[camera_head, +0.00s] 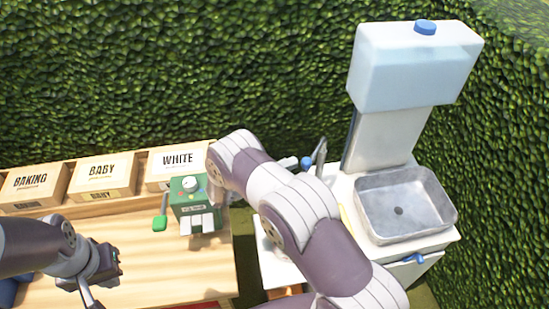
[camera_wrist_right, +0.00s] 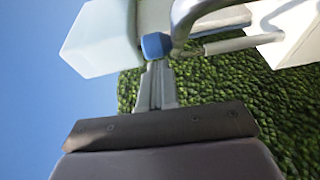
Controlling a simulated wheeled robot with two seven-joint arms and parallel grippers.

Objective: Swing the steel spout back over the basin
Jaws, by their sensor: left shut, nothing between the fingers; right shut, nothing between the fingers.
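The steel basin (camera_head: 362,222) is set in the white washstand at the right of the head view. The grey steel spout (camera_head: 320,152) is left of the basin, not over it. A blue knob (camera_head: 306,162) is beside it. In the right wrist view the curved spout (camera_wrist_right: 188,14) and blue knob (camera_wrist_right: 156,45) are just beyond my right gripper (camera_wrist_right: 157,72). Its fingers are shut and empty; I cannot tell if they touch either one. My arm partly hides that gripper in the head view. My left gripper (camera_head: 92,296) is shut and empty at the lower left.
A pale blue water tank (camera_head: 410,70) stands above the basin. A wooden bench (camera_head: 150,265) at the left holds a green device (camera_head: 190,205) and several labelled boxes (camera_head: 105,173). A hedge (camera_head: 200,70) closes off the back. Space above the basin is clear.

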